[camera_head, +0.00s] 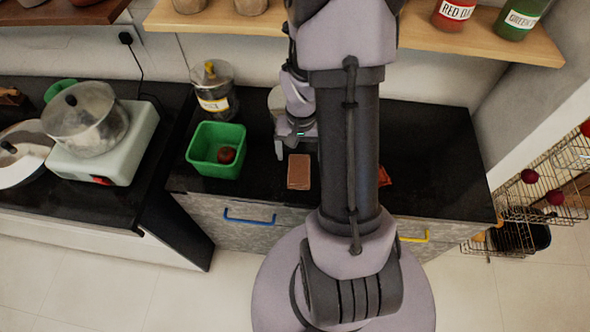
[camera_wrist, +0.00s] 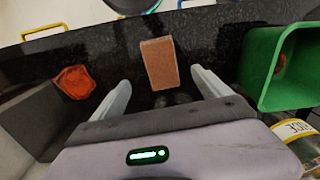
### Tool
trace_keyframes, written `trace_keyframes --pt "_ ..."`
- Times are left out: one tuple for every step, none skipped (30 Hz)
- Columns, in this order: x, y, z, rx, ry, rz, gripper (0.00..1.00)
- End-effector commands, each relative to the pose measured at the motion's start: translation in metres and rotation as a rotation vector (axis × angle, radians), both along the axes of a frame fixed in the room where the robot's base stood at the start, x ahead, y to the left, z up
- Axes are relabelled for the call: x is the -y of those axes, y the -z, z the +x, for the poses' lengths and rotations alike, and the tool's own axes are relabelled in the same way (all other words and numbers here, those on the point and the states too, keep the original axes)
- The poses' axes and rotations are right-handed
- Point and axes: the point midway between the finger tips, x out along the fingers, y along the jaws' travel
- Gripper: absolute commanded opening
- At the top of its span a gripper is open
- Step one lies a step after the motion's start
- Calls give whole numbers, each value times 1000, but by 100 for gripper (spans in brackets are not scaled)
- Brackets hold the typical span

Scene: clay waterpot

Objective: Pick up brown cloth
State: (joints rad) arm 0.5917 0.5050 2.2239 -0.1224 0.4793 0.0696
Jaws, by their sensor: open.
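The brown cloth (camera_head: 299,172) is a flat, folded rectangle lying on the black countertop, near its front edge. It also shows in the wrist view (camera_wrist: 159,62), just ahead of the gap between my fingers. My gripper (camera_wrist: 160,92) is open and empty, with a finger on either side of that gap and the cloth beyond the tips. In the head view my gripper (camera_head: 295,152) is just behind the cloth, partly hidden by my own arm.
A green bin (camera_head: 216,150) holding a red round item stands left of the cloth. A yellow-labelled jar (camera_head: 213,92) stands behind it. A red-orange item (camera_head: 384,177) lies to the right, partly hidden by my arm. The counter's right part is clear.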

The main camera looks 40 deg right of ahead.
Motion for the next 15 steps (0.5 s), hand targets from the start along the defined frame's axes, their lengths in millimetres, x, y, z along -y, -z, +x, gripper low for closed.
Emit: trace_keyframes --pt "0 15 0 -1 0 1 87" --pt "-1 20 0 -1 0 1 87" --pt "0 25 0 -1 0 1 87" --pt "0 28 0 0 -1 0 87" --pt "0 30 0 0 0 0 87" --pt "0 32 0 0 0 0 87" --pt "0 35 0 0 0 0 87" --pt "0 38 0 0 -1 0 87" --pt "0 44 0 0 -1 0 87" --pt "0 49 0 0 -1 0 87" --pt "0 56 -1 -1 0 1 87" --pt "0 65 -1 -1 -1 1 87" --pt "0 72 -1 -1 0 1 87" --pt "0 77 -1 -1 0 1 87" --pt "0 83 -1 -1 0 1 87"
